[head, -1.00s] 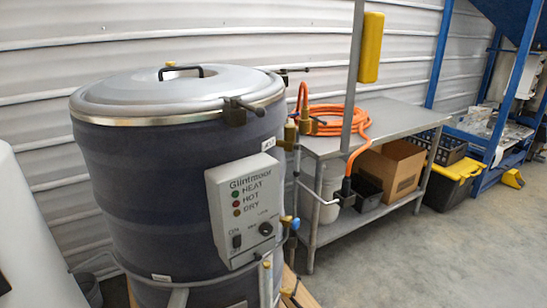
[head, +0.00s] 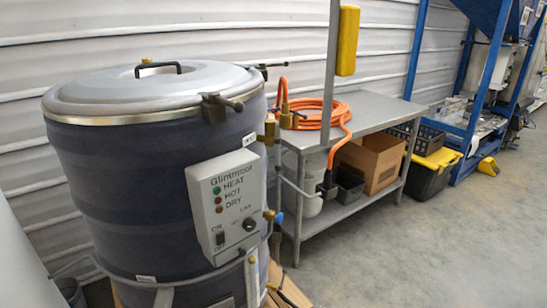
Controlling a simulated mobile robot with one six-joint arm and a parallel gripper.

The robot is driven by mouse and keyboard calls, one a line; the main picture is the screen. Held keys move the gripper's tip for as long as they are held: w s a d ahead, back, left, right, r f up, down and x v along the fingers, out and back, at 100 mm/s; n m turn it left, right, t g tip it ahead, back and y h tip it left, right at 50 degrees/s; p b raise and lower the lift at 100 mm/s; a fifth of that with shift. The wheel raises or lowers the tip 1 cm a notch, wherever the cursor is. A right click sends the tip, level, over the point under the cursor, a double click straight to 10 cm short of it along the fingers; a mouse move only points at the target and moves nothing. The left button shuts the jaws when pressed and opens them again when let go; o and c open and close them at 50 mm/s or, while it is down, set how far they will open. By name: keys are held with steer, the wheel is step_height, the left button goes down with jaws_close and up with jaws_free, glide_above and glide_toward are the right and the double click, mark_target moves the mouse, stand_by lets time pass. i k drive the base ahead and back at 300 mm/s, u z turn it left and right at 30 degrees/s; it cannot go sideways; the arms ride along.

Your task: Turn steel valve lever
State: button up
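I cannot pick out a steel valve lever for certain. Small brass and steel fittings (head: 270,130) sit on the right side of a dark, lidded drum (head: 120,185). Lower down there is a small blue handle (head: 279,218) beside a yellow-orange one. A blue hopper (head: 485,14) on a blue frame (head: 487,85) stands at the far right, partly cut off by the top edge; no lever can be made out on it at this distance. My gripper is not in view.
A steel table (head: 385,110) with a coiled orange hose (head: 322,115) stands against the wall behind the drum. A cardboard box (head: 370,163) is on its lower shelf. A black-and-yellow bin (head: 430,180) stands beside it. The concrete floor (head: 430,255) at right is clear.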

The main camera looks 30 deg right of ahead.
mark_target(278, 168)
steer(key=u, duration=4.75)
steer(key=i, duration=0.1)
steer(key=z, duration=2.8)
steer(key=k, duration=0.7)
steer(key=z, duration=1.2)
